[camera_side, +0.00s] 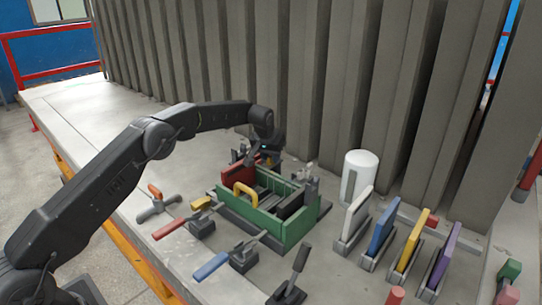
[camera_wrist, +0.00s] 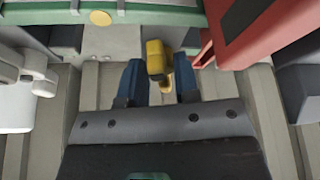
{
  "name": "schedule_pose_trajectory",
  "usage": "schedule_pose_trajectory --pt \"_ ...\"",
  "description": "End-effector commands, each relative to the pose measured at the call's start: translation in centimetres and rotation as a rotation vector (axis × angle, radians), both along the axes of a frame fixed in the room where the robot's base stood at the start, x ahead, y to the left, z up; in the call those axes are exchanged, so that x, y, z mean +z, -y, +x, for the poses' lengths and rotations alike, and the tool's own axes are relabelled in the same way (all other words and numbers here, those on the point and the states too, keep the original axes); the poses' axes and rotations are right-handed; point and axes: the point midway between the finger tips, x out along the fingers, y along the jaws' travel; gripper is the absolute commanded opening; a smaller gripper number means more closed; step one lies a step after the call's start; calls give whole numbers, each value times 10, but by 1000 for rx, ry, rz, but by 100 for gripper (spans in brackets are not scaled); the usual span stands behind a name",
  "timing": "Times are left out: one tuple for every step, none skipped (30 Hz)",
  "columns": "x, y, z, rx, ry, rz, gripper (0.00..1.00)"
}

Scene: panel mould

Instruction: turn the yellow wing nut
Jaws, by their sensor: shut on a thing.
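The yellow wing nut (camera_wrist: 154,57) shows in the wrist view between the two blue fingertips of my gripper (camera_wrist: 159,74). My gripper is shut on it, with one finger on each side. In the side view my gripper (camera_side: 256,150) reaches down behind the green mould box (camera_side: 272,228), close to the panels at the back. There the wing nut is hidden, and the fingertips are hard to make out.
A red plate (camera_wrist: 250,32) stands close on the right in the wrist view, and a pale grey fitting (camera_wrist: 35,75) on the left. Toggle clamps with red (camera_side: 174,229) and blue (camera_side: 210,266) handles lie in front of the box. Coloured panels in holders, including a blue one (camera_side: 382,220), stand right.

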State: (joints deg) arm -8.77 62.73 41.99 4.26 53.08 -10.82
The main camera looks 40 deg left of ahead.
Motion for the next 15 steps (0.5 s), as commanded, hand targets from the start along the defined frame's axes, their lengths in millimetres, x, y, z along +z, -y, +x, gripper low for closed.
schedule_pose_trajectory --pt "0 0 0 0 0 0 6" --pt "0 0 0 0 0 0 5" --pt "0 0 0 -2 0 0 5" --pt "0 0 0 -5 -1 0 5" --pt "0 0 0 -12 -1 -1 5" --pt "0 -1 0 -26 -2 -2 5" --pt "0 -1 0 -43 -3 -2 5" --pt "0 -2 0 -62 -2 -1 5" --pt "0 -2 0 -92 -1 -3 5" --pt "1 -3 0 -117 -1 -1 5" --pt "1 -3 0 -145 0 -2 5" --pt "0 -4 0 -183 -1 -1 5" --pt "0 -4 -1 -211 -1 -2 5" --pt "0 -4 -1 -238 -2 -2 5" --pt "0 -4 -1 -270 -1 -2 5"
